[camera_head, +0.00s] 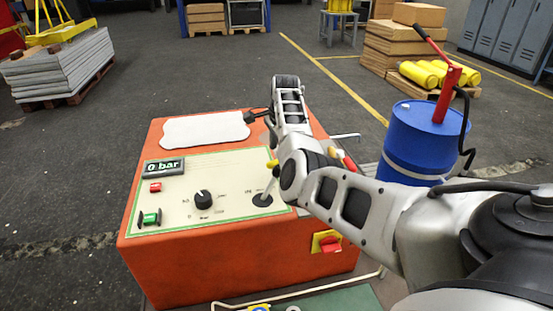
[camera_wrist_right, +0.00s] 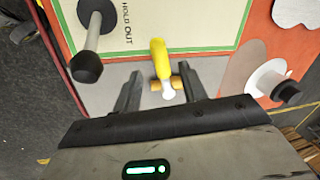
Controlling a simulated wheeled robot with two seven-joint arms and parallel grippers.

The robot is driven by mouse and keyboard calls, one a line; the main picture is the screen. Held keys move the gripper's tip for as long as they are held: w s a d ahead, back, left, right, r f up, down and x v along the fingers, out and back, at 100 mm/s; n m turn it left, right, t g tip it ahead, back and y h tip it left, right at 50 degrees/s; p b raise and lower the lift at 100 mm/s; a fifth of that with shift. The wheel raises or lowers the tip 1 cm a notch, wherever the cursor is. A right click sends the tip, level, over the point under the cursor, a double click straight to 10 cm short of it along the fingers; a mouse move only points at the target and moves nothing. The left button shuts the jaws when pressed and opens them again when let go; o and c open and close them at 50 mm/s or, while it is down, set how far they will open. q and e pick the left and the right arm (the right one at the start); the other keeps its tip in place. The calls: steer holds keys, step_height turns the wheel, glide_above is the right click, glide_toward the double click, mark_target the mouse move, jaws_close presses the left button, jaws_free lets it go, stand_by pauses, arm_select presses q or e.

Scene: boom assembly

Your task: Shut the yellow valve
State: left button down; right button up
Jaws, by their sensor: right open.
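The yellow valve handle (camera_wrist_right: 158,58) shows in the right wrist view, standing on a grey strip beside the green-edged panel, with a pale lower end and a brass-coloured piece (camera_wrist_right: 172,83) beside it. My right gripper (camera_wrist_right: 162,80) is open, with one finger on each side of the handle and gaps on both sides. My left gripper is out of view.
A lever (camera_head: 263,199) stands near the arm; its dark knob (camera_wrist_right: 88,68) shows left of my fingers. A black-capped white cylinder (camera_wrist_right: 272,84) is on the right. The panel has a black knob (camera_head: 203,199) and a 0 bar display (camera_head: 164,167). A blue drum (camera_head: 425,140) stands right.

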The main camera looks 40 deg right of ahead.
mark_target(276, 161)
steer(key=f, duration=0.3)
steer(key=shift+w+d+f+b, duration=0.1)
steer(key=shift+w+f+b, duration=0.2)
steer(key=shift+w+b, duration=0.05)
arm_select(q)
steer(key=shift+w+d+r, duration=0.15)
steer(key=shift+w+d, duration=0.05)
arm_select(e)
steer(key=shift+w+f, duration=0.1)
steer(key=shift+f, duration=0.15)
